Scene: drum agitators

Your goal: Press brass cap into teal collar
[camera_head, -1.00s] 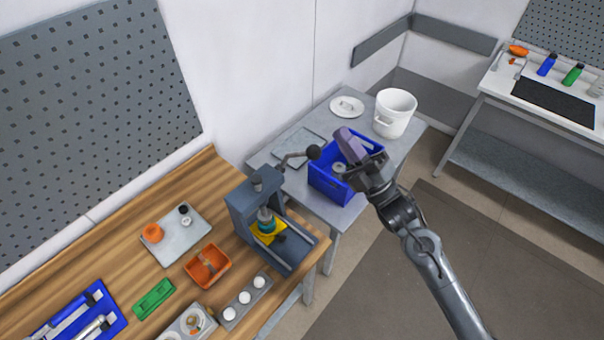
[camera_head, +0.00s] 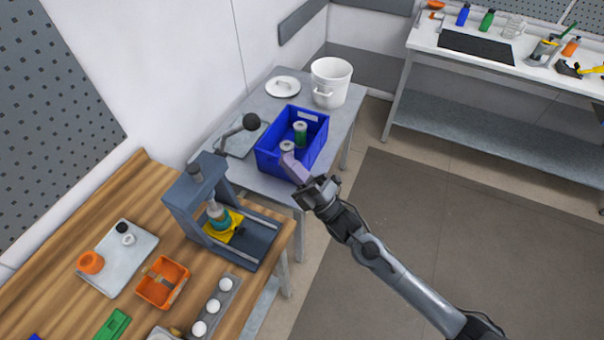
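The teal collar (camera_head: 221,219) sits upright in the grey lever press (camera_head: 185,210), over a yellow fixture (camera_head: 232,231). A pale grey part of the press stands right above the collar, and I cannot tell whether they touch. I cannot make out a brass cap at the collar; its top is partly hidden. My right gripper (camera_head: 297,171) is at the front edge of the blue bin, right of the press. A purple block-like shape lies at its fingers; I cannot tell whether it is held or part of the gripper. My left gripper is out of view.
The blue bin (camera_head: 268,164) holds green-and-grey cylinders (camera_head: 300,136). The press lever's black knob (camera_head: 251,121) sticks out left of the bin. A white pot (camera_head: 331,83) stands behind. An orange tray (camera_head: 163,283) and a strip of white discs (camera_head: 222,300) lie before the press.

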